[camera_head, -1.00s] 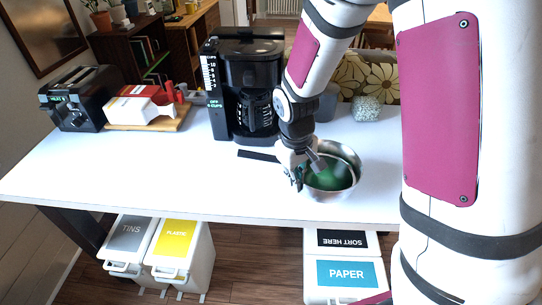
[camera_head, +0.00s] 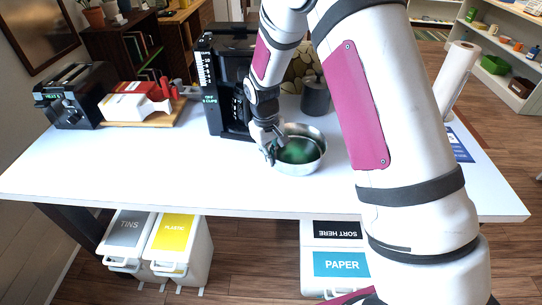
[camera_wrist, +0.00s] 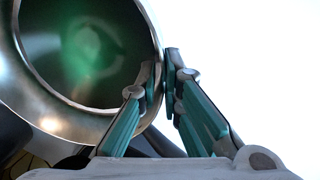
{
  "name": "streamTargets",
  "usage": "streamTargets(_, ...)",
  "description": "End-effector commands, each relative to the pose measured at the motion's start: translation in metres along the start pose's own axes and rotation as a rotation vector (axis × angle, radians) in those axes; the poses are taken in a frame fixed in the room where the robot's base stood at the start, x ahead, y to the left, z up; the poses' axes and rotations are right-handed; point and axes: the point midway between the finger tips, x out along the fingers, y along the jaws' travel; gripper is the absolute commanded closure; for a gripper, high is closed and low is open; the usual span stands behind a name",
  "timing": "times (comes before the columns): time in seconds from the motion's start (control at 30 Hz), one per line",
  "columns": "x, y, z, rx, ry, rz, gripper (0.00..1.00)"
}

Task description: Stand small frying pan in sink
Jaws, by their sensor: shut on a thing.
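A round, shiny metal vessel (camera_head: 313,162), greenish inside, is over the right part of the white table; it looks more like a bowl than a frying pan, and no handle shows. In the head view my gripper (camera_head: 271,152) is at its left rim. In the wrist view the vessel (camera_wrist: 60,108) fills the upper left, and my gripper (camera_wrist: 166,84) is shut on its rim, one finger inside and one outside. I cannot tell whether its base touches the table. I see no sink or other pan; my arm hides part of the table.
A black coffee maker (camera_head: 222,115) stands close behind my gripper, with a dark grey canister (camera_head: 316,97) to its right. A toaster (camera_head: 75,97) and a wooden board (camera_head: 145,121) are at the left. A paper roll (camera_head: 455,80) stands at the right. The front left tabletop (camera_head: 130,165) is clear.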

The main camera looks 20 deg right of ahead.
Motion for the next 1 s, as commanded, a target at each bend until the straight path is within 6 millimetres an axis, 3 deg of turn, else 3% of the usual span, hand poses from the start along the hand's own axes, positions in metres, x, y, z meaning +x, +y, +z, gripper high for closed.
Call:
streamTargets(0.47,0.0084,-0.0003,-0.0003,0.000,0.001,0.001,1.00)
streamTargets(0.6,0.0090,-0.0007,0.0004,0.000,0.000,0.000,0.73)
streamTargets(1.0,0.0017,-0.0002,-0.0005,0.001,0.003,0.001,0.73)
